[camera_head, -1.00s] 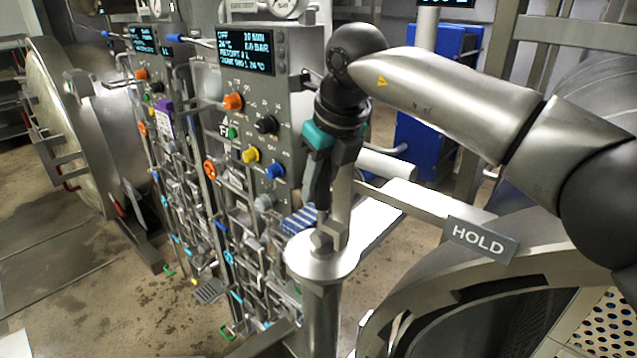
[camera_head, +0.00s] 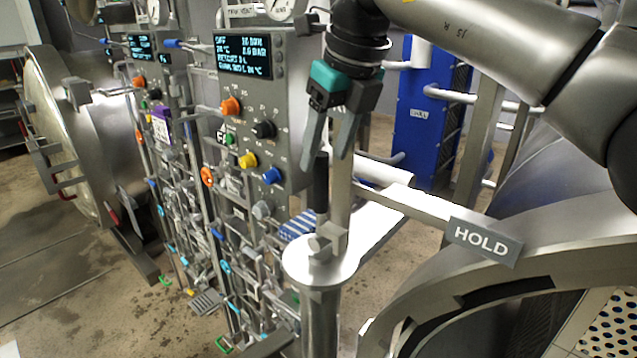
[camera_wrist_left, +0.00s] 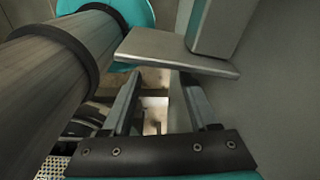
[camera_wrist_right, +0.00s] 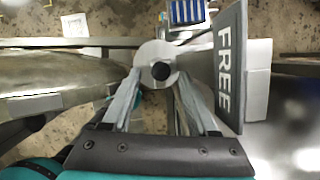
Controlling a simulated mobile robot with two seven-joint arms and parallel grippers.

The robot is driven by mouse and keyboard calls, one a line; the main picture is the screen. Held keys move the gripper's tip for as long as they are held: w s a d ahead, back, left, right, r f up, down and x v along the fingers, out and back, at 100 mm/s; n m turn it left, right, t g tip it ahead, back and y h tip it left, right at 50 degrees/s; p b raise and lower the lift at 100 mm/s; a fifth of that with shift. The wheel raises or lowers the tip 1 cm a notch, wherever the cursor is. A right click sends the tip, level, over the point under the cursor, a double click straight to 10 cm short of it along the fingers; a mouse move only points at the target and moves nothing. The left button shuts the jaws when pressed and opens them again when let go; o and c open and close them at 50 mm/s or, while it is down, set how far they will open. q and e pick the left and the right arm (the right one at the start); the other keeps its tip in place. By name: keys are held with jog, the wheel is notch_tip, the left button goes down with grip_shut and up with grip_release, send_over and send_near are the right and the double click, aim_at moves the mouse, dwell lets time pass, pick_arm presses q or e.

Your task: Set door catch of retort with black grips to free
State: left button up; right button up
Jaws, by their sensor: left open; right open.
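The door catch stands on a round steel post top (camera_head: 300,262) in the head view, beside the retort's round door frame (camera_head: 440,275). Its upright black grip (camera_head: 321,185) rises from a small metal block. A HOLD plate (camera_head: 483,240) is on the right. In the right wrist view, the grip's black end (camera_wrist_right: 160,71) shows between the fingertips, and a FREE plate (camera_wrist_right: 228,70) is on the right. My right gripper (camera_head: 326,163) is open, pointing down, with its tips near the grip's top; contact is unclear. My left gripper (camera_wrist_left: 158,88) is open and empty.
Valve panels with displays (camera_head: 243,56) and coloured knobs stand left of the catch. Another retort with a round door (camera_head: 60,120) is further left. A blue cabinet (camera_head: 425,130) is behind. In the left wrist view, a metal plate (camera_wrist_left: 170,50) is close ahead of the fingers.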

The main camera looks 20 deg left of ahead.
jog(key=v, duration=0.7)
jog(key=shift+r, duration=0.25)
